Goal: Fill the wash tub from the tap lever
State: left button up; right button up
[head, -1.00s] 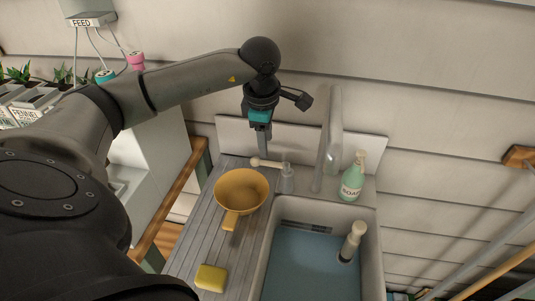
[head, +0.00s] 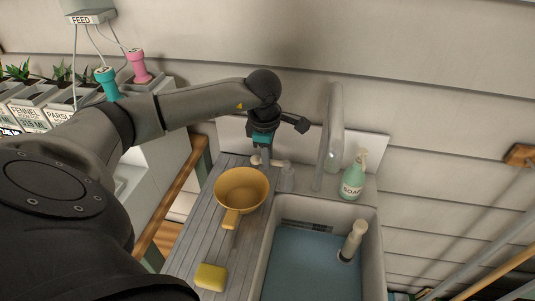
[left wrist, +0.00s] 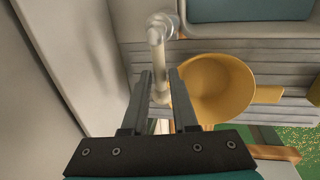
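The wash tub (head: 372,275) is a pale basin at the lower right in the head view, with a flat blue surface inside. A grey tap spout (head: 334,125) rises behind it; I see no clear stream. The pale tap lever (head: 282,164) lies left of the tap, its left end partly hidden by my left gripper (head: 264,152). In the left wrist view, the lever (left wrist: 156,50) runs down from its mount toward the open fingers (left wrist: 160,75), and its far part lies between them. I cannot tell whether they touch it. My right gripper is out of view.
A yellow pan (head: 240,187) and a yellow sponge (head: 211,277) sit on the grey slatted drainboard (head: 192,240), just left of the tub. A green soap bottle (head: 352,182) stands right of the tap. A pale upright cylinder (head: 354,240) stands in the tub.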

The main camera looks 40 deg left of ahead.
pick_arm(q)
grip_shut()
dwell(1.0)
